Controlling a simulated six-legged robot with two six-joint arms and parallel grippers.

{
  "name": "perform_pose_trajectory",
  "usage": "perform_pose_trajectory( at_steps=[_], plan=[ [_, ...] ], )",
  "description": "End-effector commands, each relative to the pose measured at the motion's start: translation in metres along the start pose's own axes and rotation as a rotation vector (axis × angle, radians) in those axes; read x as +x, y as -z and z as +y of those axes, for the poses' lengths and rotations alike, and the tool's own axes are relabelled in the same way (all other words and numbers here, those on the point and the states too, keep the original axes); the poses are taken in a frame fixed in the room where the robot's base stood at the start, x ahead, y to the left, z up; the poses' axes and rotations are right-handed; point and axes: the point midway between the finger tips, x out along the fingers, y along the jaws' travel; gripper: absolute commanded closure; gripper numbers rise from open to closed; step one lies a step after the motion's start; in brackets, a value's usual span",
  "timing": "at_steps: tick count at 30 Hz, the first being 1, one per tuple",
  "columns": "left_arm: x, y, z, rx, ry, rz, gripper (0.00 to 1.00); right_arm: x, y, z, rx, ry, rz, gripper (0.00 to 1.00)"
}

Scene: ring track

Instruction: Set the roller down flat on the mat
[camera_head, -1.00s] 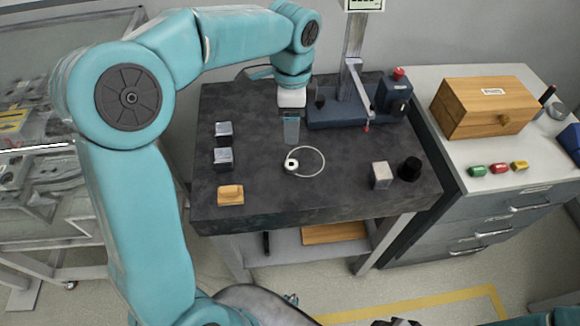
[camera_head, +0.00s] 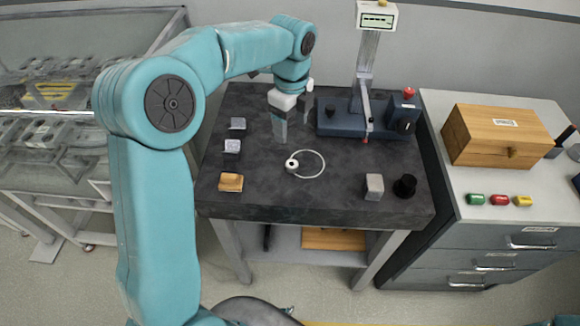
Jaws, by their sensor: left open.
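No roller or mat can be picked out with certainty. The dark stone tabletop (camera_head: 330,190) bears a white round piece (camera_head: 292,165) with a thin white loop and a short black cylinder (camera_head: 405,186) at its right front. My left gripper (camera_head: 293,122) is open over the back middle of the tabletop, with its fingers pointing down and spread apart. I see nothing between them. It is behind the white round piece and apart from it. My right gripper is out of view.
Two metal blocks (camera_head: 232,146) and a wooden block (camera_head: 231,182) stand at the left, a grey block (camera_head: 374,187) at the right. A gauge stand (camera_head: 345,120) is at the back. A cabinet (camera_head: 490,225) with a wooden box (camera_head: 500,135) and coloured cylinders (camera_head: 500,199) adjoins.

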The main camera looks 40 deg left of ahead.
Motion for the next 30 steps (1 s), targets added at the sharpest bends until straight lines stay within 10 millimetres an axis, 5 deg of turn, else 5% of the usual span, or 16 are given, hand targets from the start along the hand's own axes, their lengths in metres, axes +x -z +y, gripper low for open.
perform_pose_trajectory(
  at_steps=[9,24,30],
  plan=[
    [0.074,-0.001,0.002,0.002,-0.005,0.001,0.31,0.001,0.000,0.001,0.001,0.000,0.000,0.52],
    [0.134,-0.001,0.002,-0.002,-0.005,0.002,0.31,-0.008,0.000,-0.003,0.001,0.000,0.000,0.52],
    [0.143,0.000,0.001,-0.001,-0.001,0.001,0.31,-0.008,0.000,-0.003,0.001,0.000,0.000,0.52]
  ],
)
